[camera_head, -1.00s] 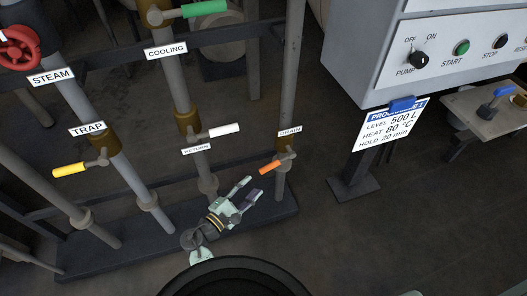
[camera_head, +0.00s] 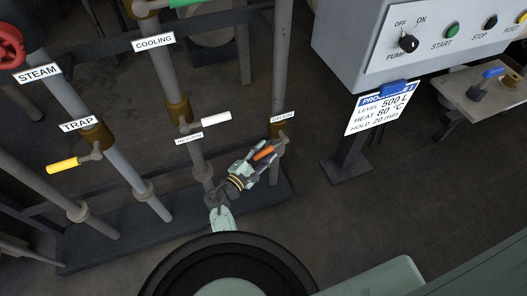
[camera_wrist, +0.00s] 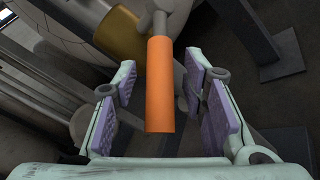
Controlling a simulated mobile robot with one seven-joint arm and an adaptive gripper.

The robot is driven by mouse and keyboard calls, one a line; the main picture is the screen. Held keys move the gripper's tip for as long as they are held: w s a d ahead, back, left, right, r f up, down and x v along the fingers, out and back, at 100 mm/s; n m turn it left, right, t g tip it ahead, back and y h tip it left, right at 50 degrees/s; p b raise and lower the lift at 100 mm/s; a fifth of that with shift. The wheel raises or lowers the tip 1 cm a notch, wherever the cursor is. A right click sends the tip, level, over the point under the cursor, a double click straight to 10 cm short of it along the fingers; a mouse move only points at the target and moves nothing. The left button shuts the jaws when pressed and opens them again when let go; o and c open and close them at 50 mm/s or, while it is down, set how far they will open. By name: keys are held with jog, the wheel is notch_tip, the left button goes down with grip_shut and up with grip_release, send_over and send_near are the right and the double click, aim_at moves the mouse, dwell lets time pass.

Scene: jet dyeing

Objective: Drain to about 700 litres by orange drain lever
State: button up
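The orange drain lever (camera_head: 263,153) sticks out to the lower left from its valve on the pipe under the DRAIN label (camera_head: 283,117). My gripper (camera_head: 262,161) is at the lever in the head view. In the wrist view the orange handle (camera_wrist: 160,88) stands between the two purple-padded fingers of my gripper (camera_wrist: 168,110). The fingers are spread, with a visible gap on each side of the handle. The brass valve body (camera_wrist: 120,38) shows behind the handle. No litre reading can be seen.
A yellow TRAP lever (camera_head: 62,166), a white RETURN lever (camera_head: 215,118) and a green COOLING lever (camera_head: 188,2) are on nearby pipes. A red STEAM wheel (camera_head: 9,48) is at far left. The control box (camera_head: 350,45) and its program card (camera_head: 382,112) are at right.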

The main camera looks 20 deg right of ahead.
jog(key=shift+c, duration=0.4)
grip_shut()
dwell(0.5)
